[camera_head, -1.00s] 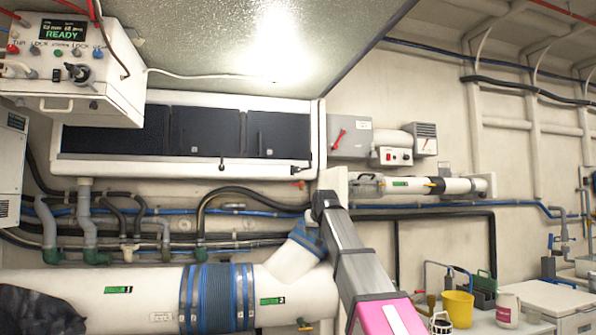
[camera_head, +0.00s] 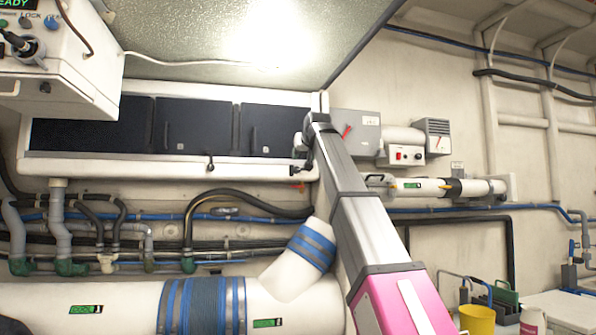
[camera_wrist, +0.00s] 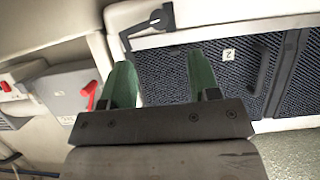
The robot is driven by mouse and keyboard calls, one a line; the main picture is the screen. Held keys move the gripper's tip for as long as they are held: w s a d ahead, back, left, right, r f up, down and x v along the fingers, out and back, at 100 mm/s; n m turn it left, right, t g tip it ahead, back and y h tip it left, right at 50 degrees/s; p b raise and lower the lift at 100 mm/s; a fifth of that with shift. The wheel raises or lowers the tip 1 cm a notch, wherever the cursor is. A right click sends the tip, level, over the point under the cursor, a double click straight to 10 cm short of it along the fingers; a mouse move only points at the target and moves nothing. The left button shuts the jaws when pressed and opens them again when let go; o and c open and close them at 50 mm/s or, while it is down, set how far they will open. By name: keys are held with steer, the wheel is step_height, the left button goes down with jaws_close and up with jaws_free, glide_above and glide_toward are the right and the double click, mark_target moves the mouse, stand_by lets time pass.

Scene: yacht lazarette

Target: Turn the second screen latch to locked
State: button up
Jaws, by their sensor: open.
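The dark screen (camera_head: 268,131) marked 2 sits in a white frame under the ceiling. Its black latch (camera_wrist: 150,22) is on the white frame rail, just beyond my fingertips in the wrist view, lying slanted in the picture.
Pipes and hoses run below the screens. A control box (camera_head: 60,62) hangs at upper left.

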mark_target(297, 169)
steer(key=x, duration=1)
steer(key=shift+w+f, duration=0.1)
jaws_close()
